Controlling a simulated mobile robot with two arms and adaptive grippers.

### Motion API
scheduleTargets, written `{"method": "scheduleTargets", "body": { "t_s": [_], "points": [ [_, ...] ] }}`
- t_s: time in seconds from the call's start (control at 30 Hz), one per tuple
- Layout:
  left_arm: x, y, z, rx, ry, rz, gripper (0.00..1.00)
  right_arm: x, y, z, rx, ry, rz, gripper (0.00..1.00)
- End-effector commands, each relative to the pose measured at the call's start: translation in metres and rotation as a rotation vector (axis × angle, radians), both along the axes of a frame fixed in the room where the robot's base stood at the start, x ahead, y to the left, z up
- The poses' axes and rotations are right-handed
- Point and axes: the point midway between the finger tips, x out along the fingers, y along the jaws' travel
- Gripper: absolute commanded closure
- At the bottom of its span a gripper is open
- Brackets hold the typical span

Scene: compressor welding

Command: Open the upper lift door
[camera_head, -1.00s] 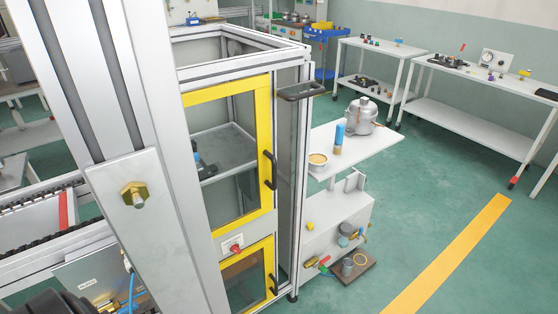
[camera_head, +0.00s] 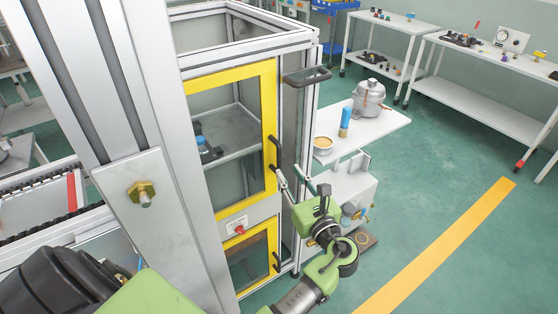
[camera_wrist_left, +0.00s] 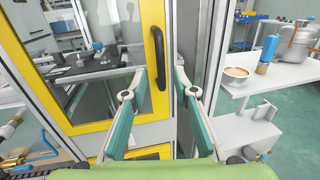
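The upper lift door (camera_head: 274,110) is a yellow-framed glass door on a metal cabinet. It looks shut. Its black vertical handle (camera_head: 271,153) is on the door's right side. My left gripper (camera_head: 301,178) is in front of the cabinet, at about the height of the handle's lower end. In the left wrist view the gripper (camera_wrist_left: 159,78) is open, its two fingers spread with nothing between them. The handle (camera_wrist_left: 158,57) appears ahead, in line with the gap between the fingertips. I cannot tell whether a finger touches it. My right gripper is not in view.
A lower yellow-framed door (camera_head: 250,262) and a red switch (camera_head: 239,229) are below the upper door. A white table (camera_head: 385,126) with a bowl, a blue bottle and a metal compressor stands close on the right. The green floor (camera_head: 450,180) is clear further right.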

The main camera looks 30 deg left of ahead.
Motion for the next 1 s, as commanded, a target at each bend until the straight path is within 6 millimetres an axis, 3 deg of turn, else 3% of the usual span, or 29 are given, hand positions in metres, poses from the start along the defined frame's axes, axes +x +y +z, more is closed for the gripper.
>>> {"method": "scheduleTargets", "body": {
  "t_s": [0.2,0.4,0.83,0.93,1.0],
  "points": [
    [0.026,0.039,-0.003,0.002,-0.002,0.000,0.73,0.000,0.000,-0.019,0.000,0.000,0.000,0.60],
    [0.041,0.061,-0.002,0.001,-0.001,-0.001,0.73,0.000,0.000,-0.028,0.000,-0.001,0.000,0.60],
    [0.047,0.069,-0.001,-0.001,0.001,-0.001,0.73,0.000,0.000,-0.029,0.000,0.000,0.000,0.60],
    [0.046,0.069,-0.001,-0.001,0.001,-0.001,0.99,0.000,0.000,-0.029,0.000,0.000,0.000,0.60],
    [0.046,0.069,-0.001,-0.001,0.001,-0.001,1.00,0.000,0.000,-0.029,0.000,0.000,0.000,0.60]
  ]
}}
